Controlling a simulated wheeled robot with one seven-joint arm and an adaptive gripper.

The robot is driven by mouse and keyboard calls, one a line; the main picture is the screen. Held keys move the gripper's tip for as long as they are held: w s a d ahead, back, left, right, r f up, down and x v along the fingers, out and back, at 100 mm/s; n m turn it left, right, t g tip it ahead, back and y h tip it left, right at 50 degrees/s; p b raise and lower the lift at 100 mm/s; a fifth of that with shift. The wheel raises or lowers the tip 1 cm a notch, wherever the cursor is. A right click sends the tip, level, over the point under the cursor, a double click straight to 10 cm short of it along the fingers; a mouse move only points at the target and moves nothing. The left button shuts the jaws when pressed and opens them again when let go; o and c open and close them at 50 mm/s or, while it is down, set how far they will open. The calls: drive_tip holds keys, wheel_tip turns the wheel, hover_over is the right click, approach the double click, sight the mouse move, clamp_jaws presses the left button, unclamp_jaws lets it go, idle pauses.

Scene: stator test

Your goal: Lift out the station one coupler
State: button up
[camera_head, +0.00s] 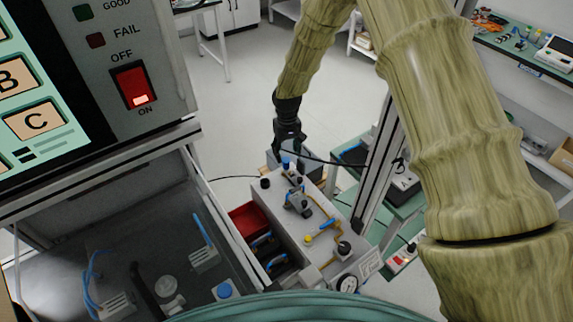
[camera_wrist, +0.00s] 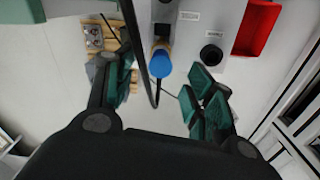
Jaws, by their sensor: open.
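A coupler with a round blue end (camera_wrist: 160,64) and a tan body stands at the grey panel (camera_wrist: 185,75) in the wrist view. A blue spot just under my gripper in the head view (camera_head: 286,161) looks like the same part. My gripper (camera_wrist: 162,92) is open, with its green-padded fingers to the left and right of the blue end and apart from it. In the head view my gripper (camera_head: 289,140) hangs over the far end of the grey bench unit (camera_head: 325,208). The small labels are too blurred to read, so I cannot tell the station number.
A black round socket (camera_wrist: 211,55) and a red bin (camera_wrist: 256,28) lie right of the coupler. A black cable (camera_wrist: 140,50) runs close beside the blue end. A tester with an on/off switch (camera_head: 134,86) stands at left. A metal post (camera_head: 371,180) rises right of the unit.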

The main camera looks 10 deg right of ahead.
sight(286, 159)
drive_tip(key=shift+w+f+p, duration=0.3)
drive_tip(key=shift+w+f, duration=0.45)
drive_tip(key=shift+f, duration=0.35)
drive_tip(key=shift+s+a+f+p, duration=0.1)
drive_tip(key=shift+s+f+p, duration=0.05)
drive_tip(key=shift+f+p, duration=0.15)
drive_tip(key=shift+s+f+p, duration=0.35)
drive_tip(key=shift+s+p, duration=0.2)
drive_tip(key=shift+w+f+p, duration=0.15)
drive_tip(key=shift+w+f, duration=0.05)
drive_tip(key=shift+f, duration=0.55)
drive_tip(key=shift+w+f+p, duration=0.15)
drive_tip(key=shift+f, duration=0.6)
drive_tip(key=shift+s+r, duration=0.2)
drive_tip(key=shift+w+f, duration=0.15)
drive_tip(key=c, duration=0.6)
clamp_jaws()
